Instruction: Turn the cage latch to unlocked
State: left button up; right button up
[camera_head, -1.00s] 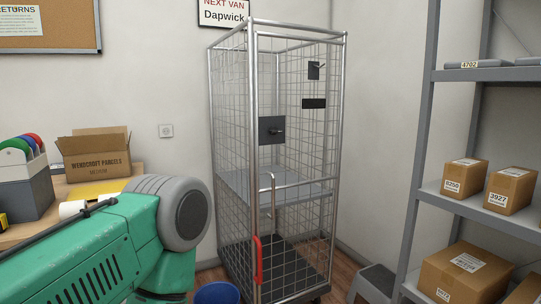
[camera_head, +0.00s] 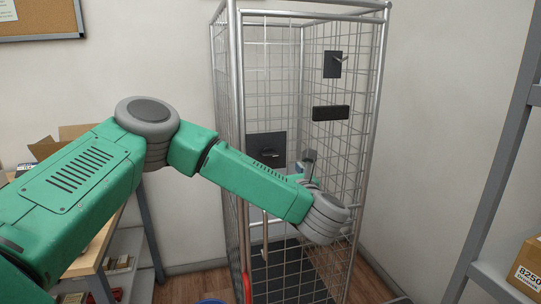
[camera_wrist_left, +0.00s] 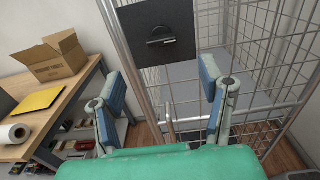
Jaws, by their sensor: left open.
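The metal mesh cage (camera_head: 385,75) stands in the corner. A dark square plate with a small lever handle, which looks like the latch (camera_head: 264,146), sits at mid height. In the left wrist view the latch plate (camera_wrist_left: 178,20) is at the top, its handle lying about horizontal. A second dark plate with a small lever (camera_head: 332,64) is higher on the right mesh; I cannot tell its role. My left gripper (camera_head: 304,167) is just right of and below the latch in the head view. In the wrist view its blue-padded fingers (camera_wrist_left: 160,85) are wide apart and empty, below the plate.
A dark bar (camera_head: 331,113) is on the right mesh. A wooden table (camera_wrist_left: 80,105) with an open carton (camera_wrist_left: 50,62) and a yellow envelope (camera_wrist_left: 39,101) stands left of the cage. Grey shelving (camera_head: 500,170) with a parcel (camera_head: 528,270) is at right.

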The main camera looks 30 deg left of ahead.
aim_at(271, 155)
pick_arm(q)
jog(key=p+x, duration=0.2)
jog(key=x, duration=1)
jog(key=shift+w+a+f, duration=0.15)
jog(key=shift+w, duration=0.1)
jog(key=c, duration=1.2)
